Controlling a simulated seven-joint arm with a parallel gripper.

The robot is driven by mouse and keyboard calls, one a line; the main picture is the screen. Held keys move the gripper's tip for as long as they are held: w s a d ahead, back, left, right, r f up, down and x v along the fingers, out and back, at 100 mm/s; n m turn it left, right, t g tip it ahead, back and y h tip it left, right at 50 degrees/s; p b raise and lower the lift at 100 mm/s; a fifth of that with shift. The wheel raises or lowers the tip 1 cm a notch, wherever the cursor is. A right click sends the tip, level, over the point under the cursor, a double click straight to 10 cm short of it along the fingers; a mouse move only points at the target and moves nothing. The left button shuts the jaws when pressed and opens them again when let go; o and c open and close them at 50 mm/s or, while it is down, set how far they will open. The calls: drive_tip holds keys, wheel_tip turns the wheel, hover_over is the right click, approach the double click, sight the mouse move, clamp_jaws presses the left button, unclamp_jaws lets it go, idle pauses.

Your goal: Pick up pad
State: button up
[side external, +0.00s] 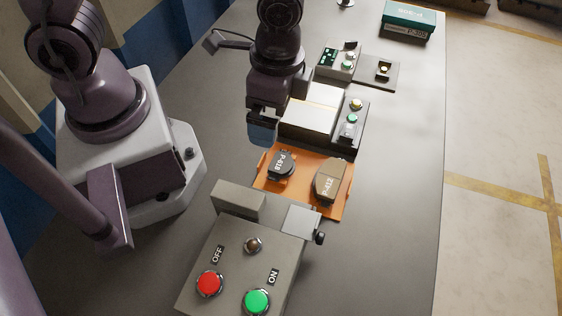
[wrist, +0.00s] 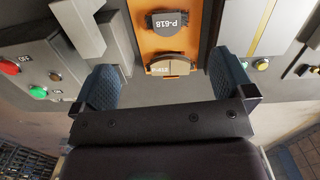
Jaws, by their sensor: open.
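Two pads lie on an orange tray (side external: 304,190). The dark pad labelled P-618 (side external: 281,166) is on the tray's left side in the side external view. The brown pad labelled P-412 (side external: 329,184) is on its right side. In the wrist view the dark pad (wrist: 168,22) is farther up and the brown pad (wrist: 170,66) is nearer my fingers. My gripper (wrist: 168,85) is open and empty, its two blue fingers wide apart in the wrist view. In the side external view my gripper (side external: 263,132) hangs above and behind the tray's left end, one finger partly hidden.
A grey control box with a red OFF button (side external: 209,284) and a green ON button (side external: 257,301) stands in front of the tray. A machine with a pale flat top (side external: 311,108) stands behind it. A teal box (side external: 408,17) is at the far back. The table's right side is clear.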

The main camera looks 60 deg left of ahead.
sight(283, 163)
drive_tip(key=shift+m+t, duration=0.3)
drive_tip(key=shift+m, duration=0.2)
drive_tip(key=f, duration=0.4)
drive_tip(key=w+f, duration=0.1)
drive_tip(key=f, duration=0.8)
drive_tip(key=shift+w+d+f, duration=0.15)
drive_tip(key=shift+w+d, duration=0.1)
drive_tip(key=shift+d, duration=0.1)
drive_tip(key=shift+c, duration=0.5)
drive_tip(key=c, duration=0.9)
drive_tip(key=shift+o, duration=0.2)
